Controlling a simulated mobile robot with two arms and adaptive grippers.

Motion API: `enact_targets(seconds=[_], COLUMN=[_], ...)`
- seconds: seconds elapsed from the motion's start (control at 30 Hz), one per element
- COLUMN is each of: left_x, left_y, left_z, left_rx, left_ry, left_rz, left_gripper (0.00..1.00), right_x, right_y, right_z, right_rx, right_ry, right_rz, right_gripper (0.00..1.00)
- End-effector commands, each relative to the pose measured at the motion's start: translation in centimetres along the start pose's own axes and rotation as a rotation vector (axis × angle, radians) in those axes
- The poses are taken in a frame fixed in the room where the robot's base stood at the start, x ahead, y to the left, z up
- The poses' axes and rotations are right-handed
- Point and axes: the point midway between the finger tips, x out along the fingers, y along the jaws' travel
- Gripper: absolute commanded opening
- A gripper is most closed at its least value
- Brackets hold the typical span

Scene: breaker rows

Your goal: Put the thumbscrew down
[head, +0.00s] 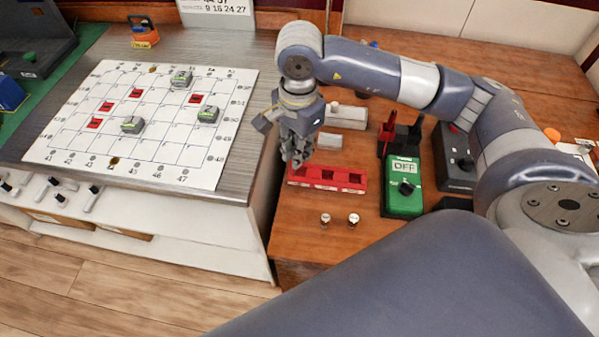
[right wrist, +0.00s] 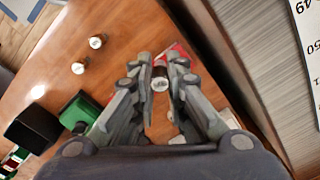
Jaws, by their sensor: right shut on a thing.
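My right gripper (head: 297,162) points down over the left end of the red holder (head: 350,183) on the wooden table. In the right wrist view, its fingers (right wrist: 161,66) are closed around a small round silver-topped thumbscrew (right wrist: 160,85). The held thumbscrew is hidden by the fingers in the head view. The red holder (right wrist: 176,50) shows just beyond the fingertips; I cannot tell whether the thumbscrew touches it. Two more thumbscrews (head: 325,219) (head: 353,219) stand upright on the wood in front of the holder. My left gripper is not in view.
A green switch box marked OFF (head: 403,198) stands right of the holder, with a dark box (head: 455,160) beyond it. Pale blocks (head: 347,115) lie behind the holder. A white grid board (head: 80,142) with breakers lies on the grey counter to the left. The wood around the two thumbscrews is clear.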

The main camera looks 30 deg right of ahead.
Motion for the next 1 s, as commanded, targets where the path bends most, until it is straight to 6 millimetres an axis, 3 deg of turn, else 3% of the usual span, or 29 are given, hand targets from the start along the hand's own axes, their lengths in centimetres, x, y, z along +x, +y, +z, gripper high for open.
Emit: enact_targets(seconds=[0.3, 0.5, 0.77, 1.0], left_x=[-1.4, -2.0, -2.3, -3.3], left_y=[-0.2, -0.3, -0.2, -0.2], left_z=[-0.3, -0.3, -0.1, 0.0], left_rx=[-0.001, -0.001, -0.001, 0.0], left_ry=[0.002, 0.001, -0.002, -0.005], left_rz=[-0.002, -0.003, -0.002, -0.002], left_gripper=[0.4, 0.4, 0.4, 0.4], right_x=[1.0, 1.8, 2.8, 7.0], right_y=[-2.0, -2.7, -3.0, -2.8], right_z=[-2.2, -3.5, -4.2, -4.2], right_rx=[0.674, 1.016, 1.207, 1.216], right_ry=[0.006, 0.017, 0.025, 0.026], right_rz=[0.009, 0.014, 0.018, 0.02], right_gripper=[0.0, 0.0, 0.0, 0.0])
